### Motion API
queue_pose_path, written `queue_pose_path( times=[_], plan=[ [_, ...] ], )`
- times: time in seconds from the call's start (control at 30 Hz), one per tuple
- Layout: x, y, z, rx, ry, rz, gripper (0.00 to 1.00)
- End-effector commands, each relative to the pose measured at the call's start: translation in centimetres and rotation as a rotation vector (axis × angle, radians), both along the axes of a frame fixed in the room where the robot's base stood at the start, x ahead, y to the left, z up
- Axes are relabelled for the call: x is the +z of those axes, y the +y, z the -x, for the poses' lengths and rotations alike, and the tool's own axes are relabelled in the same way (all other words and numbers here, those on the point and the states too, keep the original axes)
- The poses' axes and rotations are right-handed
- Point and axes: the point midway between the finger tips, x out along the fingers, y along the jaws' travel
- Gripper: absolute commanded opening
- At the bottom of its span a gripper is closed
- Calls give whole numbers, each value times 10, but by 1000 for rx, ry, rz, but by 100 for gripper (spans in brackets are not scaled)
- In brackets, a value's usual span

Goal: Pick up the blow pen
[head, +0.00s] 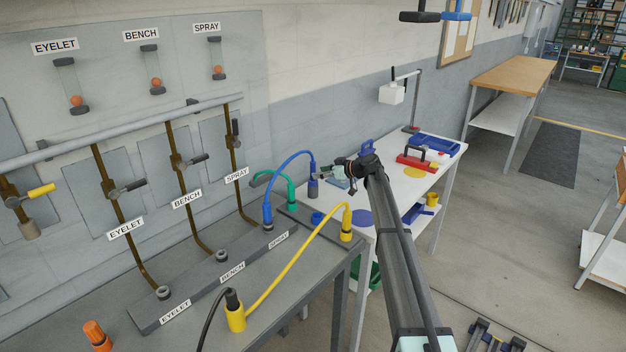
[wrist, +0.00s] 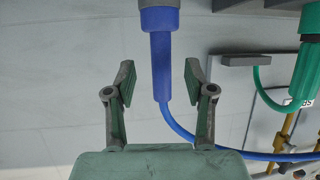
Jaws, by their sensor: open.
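A blue hose end with a grey collar (head: 313,188) stands upright at the far end of the grey bench, a blue hose arching from it. No label marks it as the blow pen, and I cannot tell for sure. My gripper (head: 325,173) is beside it. In the wrist view the blue body (wrist: 161,68) lies between the two spread fingers of my gripper (wrist: 159,75), with a gap on each side. The wrist view appears upside down. The grey collar (wrist: 159,18) is at its top edge.
A green hose end (wrist: 307,70) is close by, at the right of the wrist view. A yellow hose (head: 290,268) crosses the grey bench (head: 300,262). A white table (head: 385,185) with red, blue and yellow items is behind. Pipes and valves line the wall at left.

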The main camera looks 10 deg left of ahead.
Motion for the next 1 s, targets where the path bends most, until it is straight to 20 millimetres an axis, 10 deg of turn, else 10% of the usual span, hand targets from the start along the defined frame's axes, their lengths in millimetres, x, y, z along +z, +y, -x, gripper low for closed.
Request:
queue_pose_path(
  times=[0.57, 0.73, 1.0],
  plan=[
    [-15, 37, -15, 1, 0, 0, 54],
    [-15, 37, -15, 1, 0, 0, 0],
    [-15, 37, -16, 1, 0, 0, 0]
  ],
)
